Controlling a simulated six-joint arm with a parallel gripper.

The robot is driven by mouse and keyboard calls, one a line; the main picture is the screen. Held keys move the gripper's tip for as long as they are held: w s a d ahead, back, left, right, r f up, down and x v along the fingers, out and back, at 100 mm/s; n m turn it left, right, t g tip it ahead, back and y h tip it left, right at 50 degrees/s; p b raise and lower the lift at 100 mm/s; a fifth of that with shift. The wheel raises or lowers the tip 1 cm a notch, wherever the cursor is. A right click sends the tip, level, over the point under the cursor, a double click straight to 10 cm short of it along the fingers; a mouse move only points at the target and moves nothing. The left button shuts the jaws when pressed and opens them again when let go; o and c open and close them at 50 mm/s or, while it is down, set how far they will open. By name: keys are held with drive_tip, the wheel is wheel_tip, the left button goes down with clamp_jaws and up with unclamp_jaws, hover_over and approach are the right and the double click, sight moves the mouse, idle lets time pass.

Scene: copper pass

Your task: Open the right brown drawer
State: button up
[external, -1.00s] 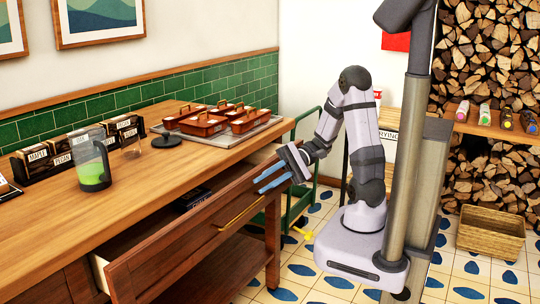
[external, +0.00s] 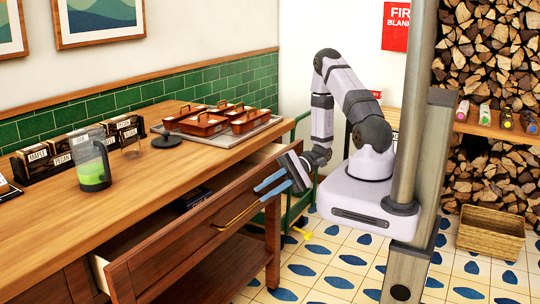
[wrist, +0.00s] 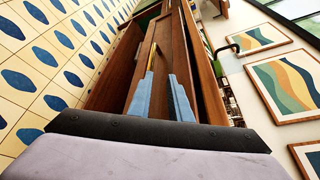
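The brown drawer (external: 175,252) under the wooden counter is pulled partly out, with its pale inside showing at both ends. Its brass bar handle (external: 238,215) runs along the front. My gripper (external: 270,187) has blue fingers and is at the right end of the drawer front, close to the handle's right end. In the wrist view, my gripper (wrist: 158,78) has its two fingers apart. The handle (wrist: 151,58) lies just beyond the fingertips, nearly in line with the left finger. I cannot tell whether a finger touches the handle or the drawer front.
The counter top (external: 130,205) carries a blender jug (external: 92,165), labelled boxes and a tray of brown caddies (external: 240,120). A green cart (external: 300,200) stands behind my gripper. A wicker basket (external: 490,232) sits on the floor at right. Tiled floor in front is clear.

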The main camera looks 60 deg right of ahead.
sight(252, 207)
drive_tip(key=shift+f, duration=1.3)
drive_tip(key=shift+p+x, duration=0.65)
drive_tip(key=shift+x, duration=3.05)
drive_tip(key=shift+d, duration=0.1)
clamp_jaws()
